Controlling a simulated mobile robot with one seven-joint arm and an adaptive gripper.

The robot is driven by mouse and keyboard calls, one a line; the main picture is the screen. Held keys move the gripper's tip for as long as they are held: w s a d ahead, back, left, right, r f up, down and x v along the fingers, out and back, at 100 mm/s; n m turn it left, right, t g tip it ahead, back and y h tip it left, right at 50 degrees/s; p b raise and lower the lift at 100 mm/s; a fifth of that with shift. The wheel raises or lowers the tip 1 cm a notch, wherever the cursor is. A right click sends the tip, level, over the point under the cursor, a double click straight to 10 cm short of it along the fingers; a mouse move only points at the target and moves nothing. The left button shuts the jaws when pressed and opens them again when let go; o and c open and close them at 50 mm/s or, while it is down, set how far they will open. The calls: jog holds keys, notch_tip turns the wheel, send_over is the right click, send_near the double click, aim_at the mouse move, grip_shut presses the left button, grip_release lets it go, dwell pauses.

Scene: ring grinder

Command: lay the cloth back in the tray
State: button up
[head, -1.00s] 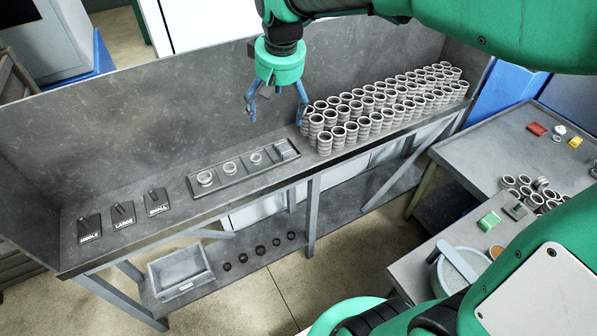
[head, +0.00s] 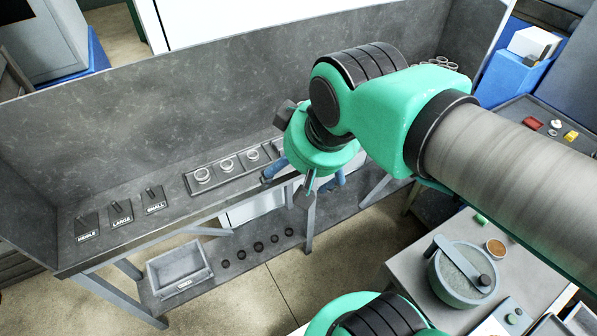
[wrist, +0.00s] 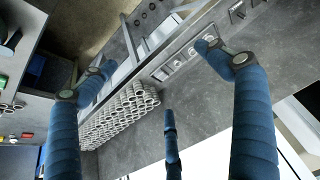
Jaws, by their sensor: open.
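A long dark grey tray (head: 213,183) with shallow compartments lies on the back bench, with pale rings in its left and middle ones. Its right end is hidden behind my gripper in the head view. The tray (wrist: 172,68) also shows in the wrist view, where a pale flat square lies in a compartment; I cannot tell whether this is the cloth. No other cloth can be made out. My gripper (head: 306,178) is open and empty, in front of the bench beside the tray's right end. Its spread blue fingers (wrist: 156,68) hold nothing in the wrist view.
Stacked metal rings (wrist: 120,112) crowd the bench's right part, mostly behind my arm in the head view. Labelled plates (head: 121,213) stand left of the tray. A grey bin (head: 180,272) sits on the lower shelf. A round grinder (head: 462,275) stands on the right table.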

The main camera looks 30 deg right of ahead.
jog(key=shift+s+a+f, duration=0.1)
jog(key=shift+s+f, duration=0.1)
jog(key=shift+s, duration=0.25)
jog(key=shift+s+a+f, duration=0.1)
jog(key=shift+s+f, duration=0.05)
jog(key=shift+s, duration=0.25)
notch_tip(320, 180, down, 5)
jog(key=b, duration=0.5)
jog(key=shift+f, duration=0.1)
